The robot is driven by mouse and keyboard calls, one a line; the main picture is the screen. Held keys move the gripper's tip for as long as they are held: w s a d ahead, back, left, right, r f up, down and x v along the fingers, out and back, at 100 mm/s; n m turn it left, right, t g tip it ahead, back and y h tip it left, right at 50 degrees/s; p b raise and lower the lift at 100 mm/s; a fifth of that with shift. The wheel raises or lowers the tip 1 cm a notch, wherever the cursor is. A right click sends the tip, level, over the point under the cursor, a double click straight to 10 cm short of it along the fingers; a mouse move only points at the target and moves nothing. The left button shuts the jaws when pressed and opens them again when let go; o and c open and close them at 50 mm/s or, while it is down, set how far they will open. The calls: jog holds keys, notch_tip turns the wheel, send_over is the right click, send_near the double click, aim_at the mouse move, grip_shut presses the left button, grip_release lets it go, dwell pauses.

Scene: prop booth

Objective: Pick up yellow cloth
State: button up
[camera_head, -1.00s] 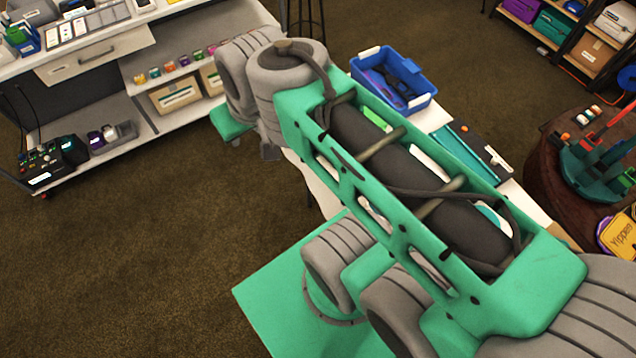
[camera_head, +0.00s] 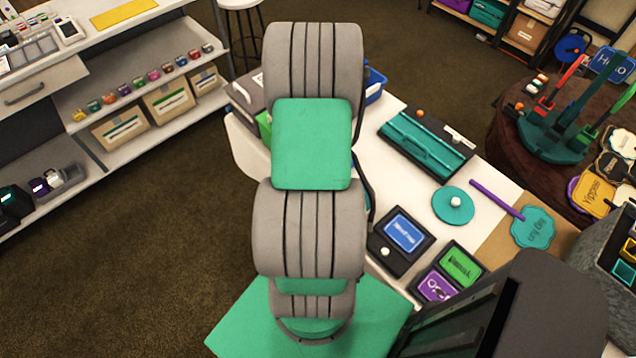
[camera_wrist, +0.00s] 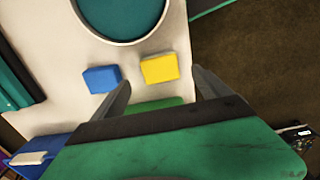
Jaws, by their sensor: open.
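A small yellow block-shaped piece (camera_wrist: 160,68), which looks like the folded yellow cloth, lies on the white table (camera_wrist: 60,40) in the wrist view. My gripper (camera_wrist: 161,80) is open and empty, its two fingers pointing toward the yellow cloth from either side; the cloth appears just beyond the fingertips, and I cannot tell the height gap. A similar blue piece (camera_wrist: 101,79) lies just left of it, near the left finger. In the head view my arm hides the gripper and the cloth.
A round teal tray (camera_wrist: 162,8) lies beyond the cloth. A green item (camera_wrist: 157,103) shows between the fingers, close to the palm. A blue bin (camera_wrist: 40,143) is at lower left. The table edge and carpet are to the right. A flat yellow sheet (camera_head: 124,13) lies on the left shelf.

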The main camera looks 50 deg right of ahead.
notch_tip(320, 180, down, 5)
jog(key=shift+f+p, duration=0.1)
jog(key=shift+p, duration=0.45)
jog(key=shift+c, duration=0.6)
jog(key=c, duration=1.4)
jog(key=shift+r+b, duration=0.75)
jog(key=shift+r, duration=0.95)
jog(key=shift+c, duration=0.2)
jog(key=s+a+r, duration=0.7)
jog(key=a+r, duration=0.2)
jog(key=a, duration=0.3)
jog(key=shift+s+r+b, duration=0.35)
jog(key=shift+b, duration=0.1)
